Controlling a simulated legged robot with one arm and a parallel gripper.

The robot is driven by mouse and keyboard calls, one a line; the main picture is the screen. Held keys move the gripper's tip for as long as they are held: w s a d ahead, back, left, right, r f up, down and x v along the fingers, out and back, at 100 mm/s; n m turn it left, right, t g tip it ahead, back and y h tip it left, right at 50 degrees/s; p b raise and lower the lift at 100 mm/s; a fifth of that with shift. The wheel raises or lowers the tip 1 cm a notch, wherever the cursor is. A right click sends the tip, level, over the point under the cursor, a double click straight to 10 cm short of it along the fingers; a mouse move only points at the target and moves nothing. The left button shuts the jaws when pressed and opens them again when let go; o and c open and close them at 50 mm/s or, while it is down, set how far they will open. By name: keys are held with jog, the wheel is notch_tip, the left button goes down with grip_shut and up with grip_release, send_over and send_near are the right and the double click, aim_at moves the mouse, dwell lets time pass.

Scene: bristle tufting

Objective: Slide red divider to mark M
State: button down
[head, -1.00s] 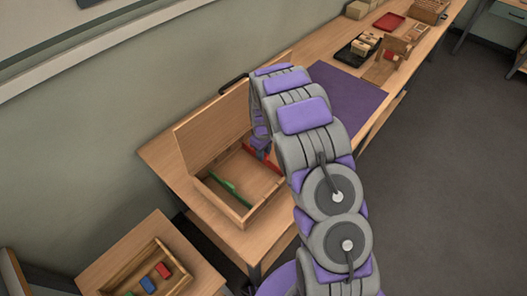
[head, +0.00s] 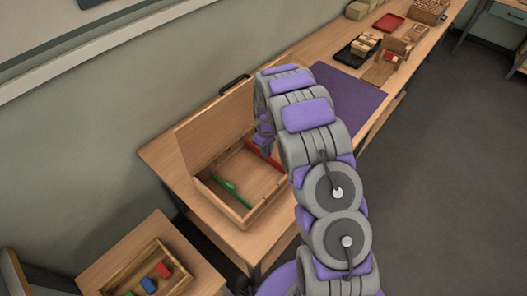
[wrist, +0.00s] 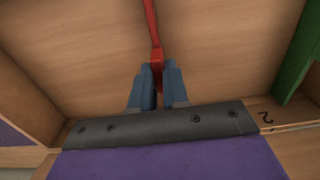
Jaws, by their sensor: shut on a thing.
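The red divider (head: 269,157) stands inside the open wooden box (head: 233,212), toward its right end. In the wrist view the red divider (wrist: 150,22) runs away from me. My gripper (wrist: 157,70) is shut on its near end, with blue fingers on both sides. In the head view my gripper and part of the divider are mostly hidden by my arm. A green divider (head: 229,187) is in the left part of the box; it also shows at the right of the wrist view (wrist: 300,55). A rim mark "2" (wrist: 265,116) is near the green divider. I cannot make out mark M.
The box's raised lid (head: 213,128) stands at the back by the wall. A purple mat (head: 347,95) lies right of the box. A small tray (head: 122,280) with colored blocks is at lower left. Trays and blocks stand farther along the bench.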

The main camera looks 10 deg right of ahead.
jog(key=w+d, duration=0.2)
jog(key=d, duration=0.1)
jog(key=w+d+p, duration=0.1)
jog(key=w+d, duration=0.2)
jog(key=w+d+p, duration=0.1)
jog(key=w+d, duration=0.1)
jog(key=d, duration=0.2)
jog(key=shift+w+d+r, duration=0.1)
jog(key=shift+w, duration=0.15)
jog(key=c, duration=1.1)
grip_release()
jog(key=shift+d, duration=0.2)
jog(key=shift+r+p, duration=1.05)
jog(key=shift+r, duration=7.45)
jog(key=shift+r, duration=0.1)
